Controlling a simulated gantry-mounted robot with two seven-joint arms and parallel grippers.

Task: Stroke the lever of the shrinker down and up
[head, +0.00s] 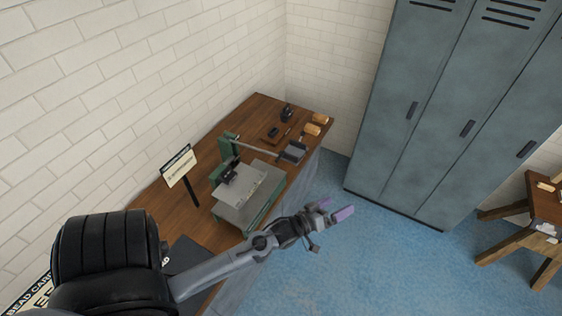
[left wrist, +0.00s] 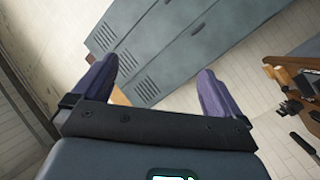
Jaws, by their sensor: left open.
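The shrinker (head: 225,162) is a green machine on the wooden bench in the head view. Its long grey lever (head: 258,149) reaches out to the right, ending near a dark grey block. A grey metal sheet on a green stand (head: 248,196) sits in front of the machine. My left gripper (head: 335,210) is open and empty, with purple fingertips, over the blue floor just right of the bench. It is apart from the lever. In the left wrist view my gripper (left wrist: 155,88) shows its two fingers spread with nothing between them. My right gripper is not in view.
The wooden bench (head: 160,205) runs along the white brick wall. A sign (head: 178,166) stands on it, and wooden-headed tools (head: 320,119) lie at its far end. Grey lockers (head: 440,110) stand at the back right. A wooden stool (head: 540,215) is at the right edge. The blue floor between is clear.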

